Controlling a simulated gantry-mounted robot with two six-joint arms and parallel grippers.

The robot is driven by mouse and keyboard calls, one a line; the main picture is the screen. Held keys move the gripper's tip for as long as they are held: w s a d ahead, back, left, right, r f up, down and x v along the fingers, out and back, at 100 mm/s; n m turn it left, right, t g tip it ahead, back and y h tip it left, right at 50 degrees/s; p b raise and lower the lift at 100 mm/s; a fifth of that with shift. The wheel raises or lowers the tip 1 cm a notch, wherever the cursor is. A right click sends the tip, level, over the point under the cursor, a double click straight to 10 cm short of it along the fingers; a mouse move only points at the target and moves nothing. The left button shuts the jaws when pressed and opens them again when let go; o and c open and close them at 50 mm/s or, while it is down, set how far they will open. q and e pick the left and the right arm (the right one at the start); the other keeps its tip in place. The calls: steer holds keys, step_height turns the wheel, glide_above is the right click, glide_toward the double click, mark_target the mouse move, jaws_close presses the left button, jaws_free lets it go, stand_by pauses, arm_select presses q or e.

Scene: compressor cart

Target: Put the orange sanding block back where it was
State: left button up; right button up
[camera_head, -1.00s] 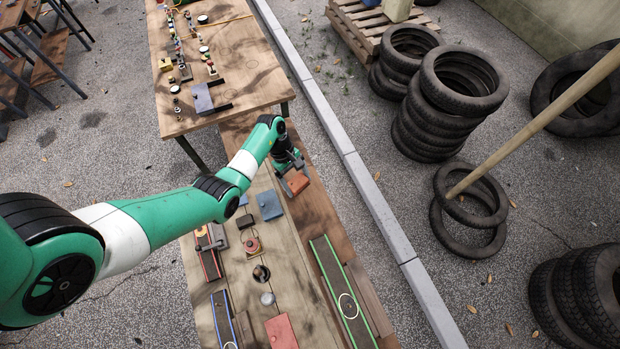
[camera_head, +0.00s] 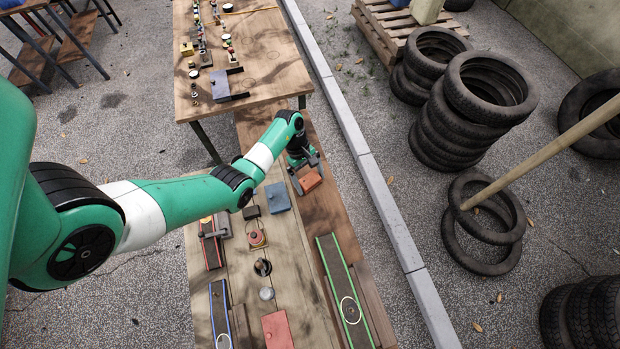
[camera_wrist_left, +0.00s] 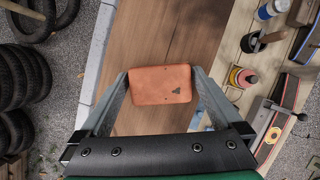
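The orange sanding block (camera_head: 310,182) is at the far right part of the near wooden bench, over its brown plank (camera_head: 322,207). My left gripper (camera_head: 304,174) is at the block, fingers pointing down. In the left wrist view the block (camera_wrist_left: 160,84) sits between the two fingertips (camera_wrist_left: 160,78), with a finger against each short side, so the gripper looks shut on it. Bare brown wood shows around it. I cannot tell whether the block touches the wood. My right gripper is not in view.
A blue block (camera_head: 278,197), a red block (camera_head: 277,330), a green-edged track (camera_head: 343,290) and small round parts lie on the near bench. A second table (camera_head: 270,70) with many small parts stands beyond. A kerb (camera_head: 385,215) and stacked tyres (camera_head: 455,125) are to the right.

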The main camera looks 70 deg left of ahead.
arm_select(q)
steer(key=shift+r, duration=0.4)
steer(key=p+v, duration=0.3)
steer(key=v, duration=0.8)
steer(key=shift+r, duration=0.3)
steer(key=shift+s+a, duration=0.1)
steer(key=shift+a, duration=0.05)
